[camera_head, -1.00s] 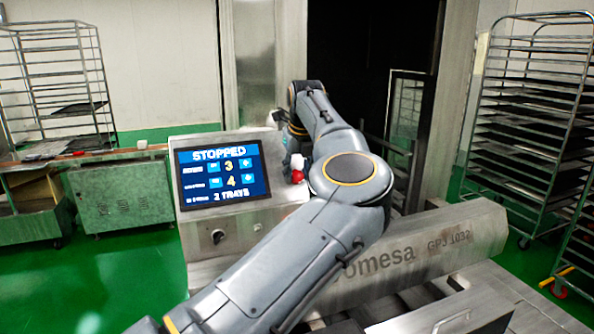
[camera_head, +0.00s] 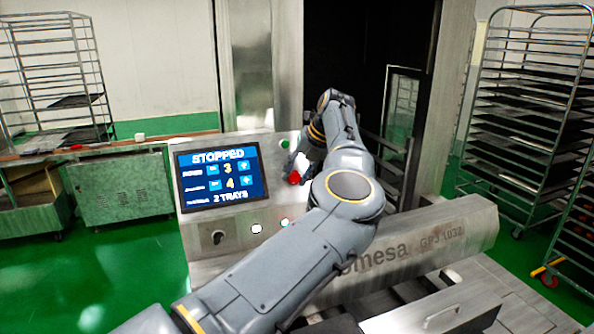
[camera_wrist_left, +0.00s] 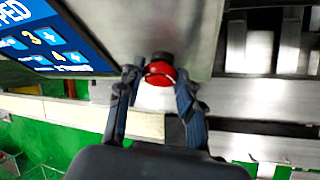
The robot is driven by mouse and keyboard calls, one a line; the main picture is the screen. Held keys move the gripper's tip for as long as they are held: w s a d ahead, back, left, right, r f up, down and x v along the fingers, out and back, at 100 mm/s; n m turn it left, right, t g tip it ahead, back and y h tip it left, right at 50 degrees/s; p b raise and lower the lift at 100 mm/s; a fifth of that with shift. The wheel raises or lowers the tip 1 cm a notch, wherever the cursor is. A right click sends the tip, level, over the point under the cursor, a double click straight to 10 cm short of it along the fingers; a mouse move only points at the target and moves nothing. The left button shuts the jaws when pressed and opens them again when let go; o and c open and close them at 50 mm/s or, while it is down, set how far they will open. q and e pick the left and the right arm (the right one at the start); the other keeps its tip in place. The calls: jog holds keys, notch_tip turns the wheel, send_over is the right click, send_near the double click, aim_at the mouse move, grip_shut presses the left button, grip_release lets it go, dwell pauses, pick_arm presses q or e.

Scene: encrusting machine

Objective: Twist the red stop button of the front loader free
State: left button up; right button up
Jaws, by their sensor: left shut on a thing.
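The red stop button (camera_head: 294,178) sits on the right side of the front loader's control panel (camera_head: 240,228). In the left wrist view the round red button (camera_wrist_left: 160,70) lies between the two dark fingers, with a black collar behind it. My left gripper (camera_wrist_left: 160,78) is shut on the button, one finger at each side. The screen (camera_head: 222,174) reads STOPPED, 2 TRAYS. My right gripper is in neither view.
A green button (camera_head: 285,144) is above the red one; a black knob (camera_head: 217,237) and a white button (camera_head: 256,228) are below the screen. A metal beam (camera_head: 430,245) lies right of my arm. Tray racks (camera_head: 530,110) stand at the right.

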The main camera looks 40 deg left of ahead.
pick_arm(q)
jog(key=shift+a, duration=0.1)
dwell(0.3)
jog(key=o, duration=1.1)
jog(key=shift+f, duration=0.1)
jog(key=shift+o, duration=0.4)
jog(key=shift+w+a+f, duration=0.15)
jog(key=shift+a, duration=0.1)
jog(key=v, duration=1.2)
